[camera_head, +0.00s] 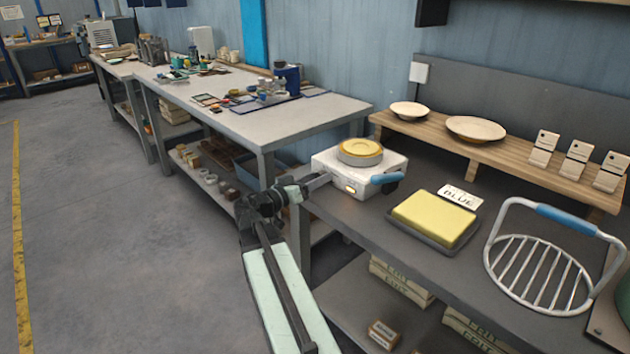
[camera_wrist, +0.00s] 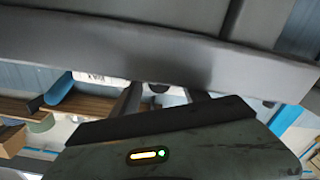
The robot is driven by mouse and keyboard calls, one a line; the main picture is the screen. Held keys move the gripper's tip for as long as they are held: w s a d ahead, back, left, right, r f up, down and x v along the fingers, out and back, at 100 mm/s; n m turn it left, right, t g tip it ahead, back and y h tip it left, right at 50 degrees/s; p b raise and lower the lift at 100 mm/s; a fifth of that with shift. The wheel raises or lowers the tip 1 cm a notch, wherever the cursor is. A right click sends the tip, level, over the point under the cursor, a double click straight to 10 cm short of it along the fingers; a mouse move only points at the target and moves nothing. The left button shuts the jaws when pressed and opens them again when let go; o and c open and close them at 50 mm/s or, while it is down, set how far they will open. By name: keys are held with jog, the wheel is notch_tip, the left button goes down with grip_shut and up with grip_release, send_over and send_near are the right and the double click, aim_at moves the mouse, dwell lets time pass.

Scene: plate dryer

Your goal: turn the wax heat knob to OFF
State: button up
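The wax heater is a white box (camera_head: 335,164) with a round yellow wax pot (camera_head: 360,151) on top and an orange-lit light on its front. It stands at the back left of the grey bench. My gripper (camera_head: 322,179) is close to the box's left front side in the head view; contact cannot be told. In the wrist view my gripper (camera_wrist: 163,96) has its two fingers apart. A small dark round part, perhaps the knob (camera_wrist: 158,88), shows between them with gaps at the sides. The knob's setting and OFF mark cannot be read.
A blue handle (camera_head: 386,178) sticks out at the box's right. A wooden shelf (camera_head: 447,143) runs behind. Floor at left is clear.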

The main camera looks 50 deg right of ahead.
jog(key=a, duration=0.8)
jog(key=shift+w, duration=0.3)
jog(key=shift+m, duration=0.3)
